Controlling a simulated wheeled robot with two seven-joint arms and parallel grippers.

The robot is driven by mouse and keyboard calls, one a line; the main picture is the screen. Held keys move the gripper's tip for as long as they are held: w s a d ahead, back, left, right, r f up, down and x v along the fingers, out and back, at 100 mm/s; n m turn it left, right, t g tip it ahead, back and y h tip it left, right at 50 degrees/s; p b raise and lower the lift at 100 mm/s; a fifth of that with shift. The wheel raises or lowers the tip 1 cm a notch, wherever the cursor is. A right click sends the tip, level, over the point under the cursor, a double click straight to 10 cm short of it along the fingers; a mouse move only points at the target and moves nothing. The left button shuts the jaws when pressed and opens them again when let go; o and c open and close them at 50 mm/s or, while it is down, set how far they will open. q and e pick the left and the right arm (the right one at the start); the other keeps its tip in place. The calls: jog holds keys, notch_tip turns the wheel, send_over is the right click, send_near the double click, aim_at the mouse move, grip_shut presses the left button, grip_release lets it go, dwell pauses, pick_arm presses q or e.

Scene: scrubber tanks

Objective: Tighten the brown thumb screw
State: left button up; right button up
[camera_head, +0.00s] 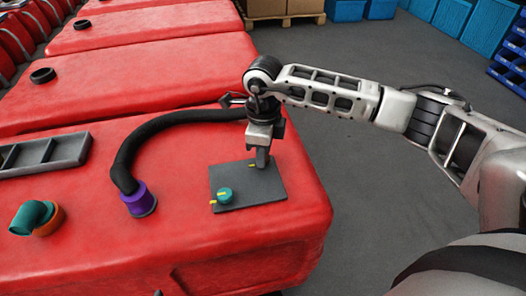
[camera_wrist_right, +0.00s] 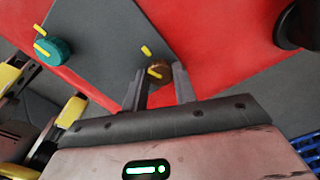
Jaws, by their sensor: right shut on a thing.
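The brown thumb screw (camera_wrist_right: 159,72) sits on the grey plate (camera_head: 262,190), near the plate's far edge. In the wrist view a yellow mark (camera_wrist_right: 146,51) lies on the plate beside it. My right gripper (camera_head: 261,160) points down at the plate, and in the wrist view its fingers (camera_wrist_right: 160,84) stand on both sides of the screw, shut on it. In the head view the gripper hides the screw. A teal thumb screw (camera_head: 225,195) with a yellow pointer sits on the plate's near left part, beside another yellow mark. My left gripper is not in view.
The plate lies on a red tank (camera_head: 110,255). A black hose (camera_head: 160,122) arches from a purple fitting (camera_head: 139,200) to behind my right gripper. A grey tray (camera_head: 45,152) and a teal and orange elbow (camera_head: 35,217) are at left. Blue crates (camera_head: 488,42) stand beyond open floor.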

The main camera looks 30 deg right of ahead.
jog(key=shift+r+m, duration=0.15)
jog(key=shift+m, duration=1.75)
jog(key=shift+w, duration=0.1)
jog(key=o, duration=1)
jog(key=shift+d+r, duration=0.1)
notch_tip(320, 180, up, 16)
jog(key=shift+f, duration=0.1)
